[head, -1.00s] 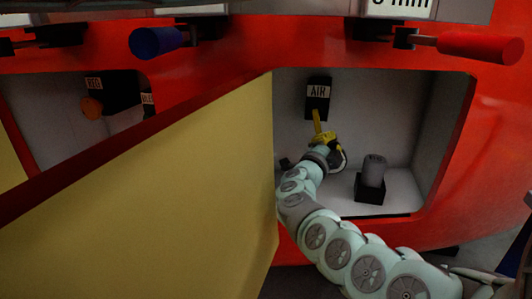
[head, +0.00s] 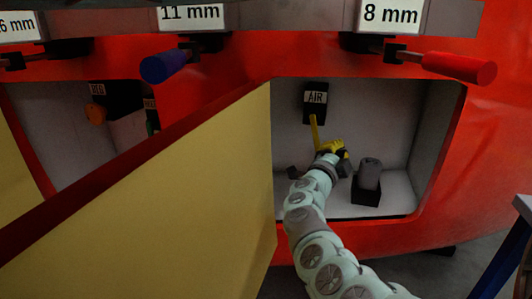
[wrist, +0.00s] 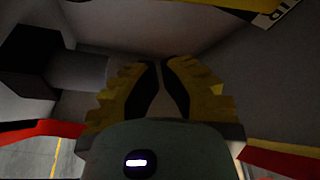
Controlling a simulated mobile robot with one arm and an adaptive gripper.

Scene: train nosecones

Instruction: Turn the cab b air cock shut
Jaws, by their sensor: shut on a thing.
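The air cock is a black block (head: 316,99) with an AIR label on the back wall of the open right-hand recess. Its yellow handle (head: 315,132) hangs down from the block, leaning slightly right at its lower end. My gripper (head: 324,149), with yellow and black fingers, is at the handle's lower end and shut on it. In the wrist view the fingers (wrist: 160,78) are close together. Part of the yellow handle (wrist: 225,4) shows along the top edge there. The exact contact between fingertips and handle is hard to see.
A grey cylinder on a black base (head: 368,178) stands right of my gripper. A large yellow panel (head: 190,200) stands left of my arm. Blue (head: 165,67) and red (head: 460,67) handled tools hang above. The left recess holds an orange knob (head: 96,114).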

